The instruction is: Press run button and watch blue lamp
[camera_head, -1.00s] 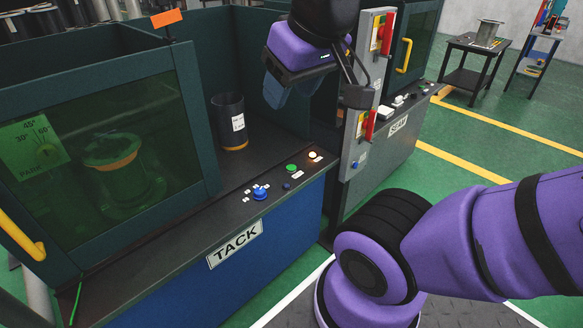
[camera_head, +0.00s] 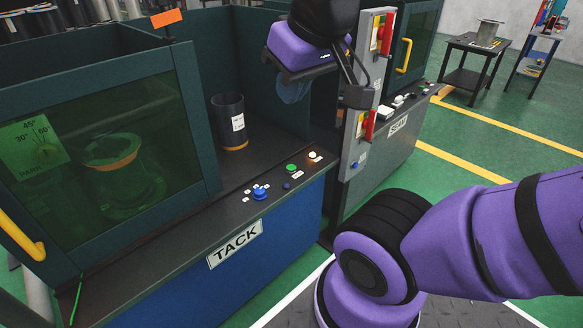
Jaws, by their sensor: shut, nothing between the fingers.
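The TACK machine's control ledge (camera_head: 235,207) carries a green button (camera_head: 291,168) with a small label whose print I cannot read. A small dark blue lamp (camera_head: 286,186) sits just in front of it and looks unlit. A larger blue knob (camera_head: 260,192) stands to their left. A pale, warm-tinted round button or lamp (camera_head: 313,155) sits at the right end.
A black cylinder with a white label (camera_head: 231,120) stands inside the TACK booth. A flanged cylinder with an orange band (camera_head: 112,160) shows behind the green window. A grey post with red switches (camera_head: 366,125) stands right of my gripper.

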